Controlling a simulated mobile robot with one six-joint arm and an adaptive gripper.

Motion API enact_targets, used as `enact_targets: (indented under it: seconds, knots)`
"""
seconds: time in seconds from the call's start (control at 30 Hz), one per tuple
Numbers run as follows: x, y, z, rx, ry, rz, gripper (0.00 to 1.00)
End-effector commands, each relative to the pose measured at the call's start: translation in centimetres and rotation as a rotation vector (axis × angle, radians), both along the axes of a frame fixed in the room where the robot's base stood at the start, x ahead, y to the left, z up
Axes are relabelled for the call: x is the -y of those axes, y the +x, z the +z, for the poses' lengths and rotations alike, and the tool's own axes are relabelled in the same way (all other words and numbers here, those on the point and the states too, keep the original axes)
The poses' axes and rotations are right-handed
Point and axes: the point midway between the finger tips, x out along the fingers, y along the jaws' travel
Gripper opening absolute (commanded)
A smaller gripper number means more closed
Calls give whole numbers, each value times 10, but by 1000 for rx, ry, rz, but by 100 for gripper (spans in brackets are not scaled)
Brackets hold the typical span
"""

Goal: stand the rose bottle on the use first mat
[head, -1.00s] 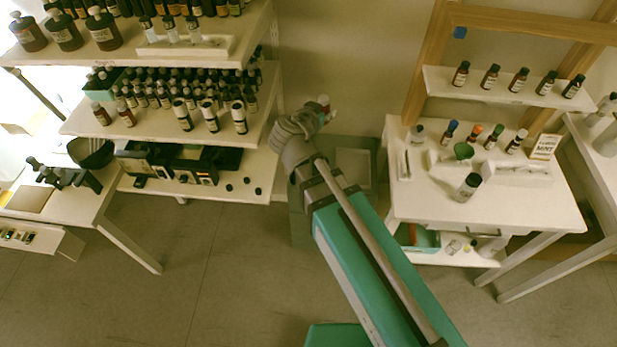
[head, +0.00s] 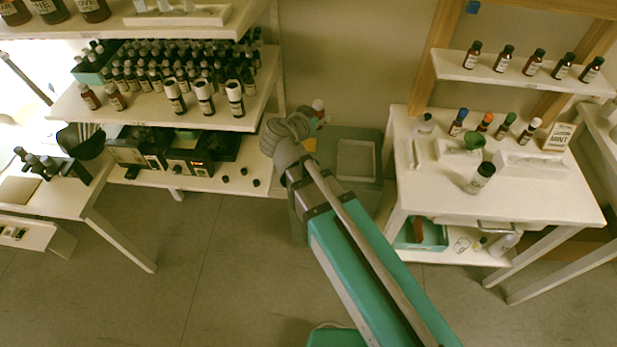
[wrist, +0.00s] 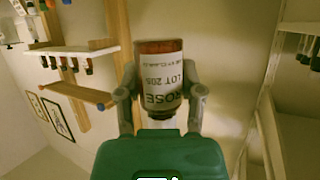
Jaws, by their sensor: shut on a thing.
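The rose bottle (wrist: 160,82) is amber glass with a white label reading ROSE and LOT 205. In the wrist view it sits between the two fingers of my gripper (wrist: 160,92), which is shut on it. In the head view my gripper (head: 318,118) is above the back left of a low grey cabinet, between the shelves and the right-hand table. There the bottle shows only as a small reddish and white bit, and its tilt is hard to tell. I cannot make out a mat marked use first.
The left shelf unit (head: 165,121) is crowded with bottles. The white table (head: 560,205) on the right carries several bottles, a green funnel (head: 474,141) and a MINT card (head: 558,138). A small rack shelf (head: 520,83) of bottles stands above it. The grey cabinet (head: 355,134) has a pale tray (head: 356,158).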

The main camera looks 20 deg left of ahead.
Motion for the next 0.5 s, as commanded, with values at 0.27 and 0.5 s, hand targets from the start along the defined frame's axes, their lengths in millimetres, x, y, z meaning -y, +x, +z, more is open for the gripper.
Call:
enact_targets:
  seconds: [0.27,0.5]
  knots:
    - [-10,-2,-55,0,-1,-22,1]
    - [-18,-5,-95,0,-1,-41,1]
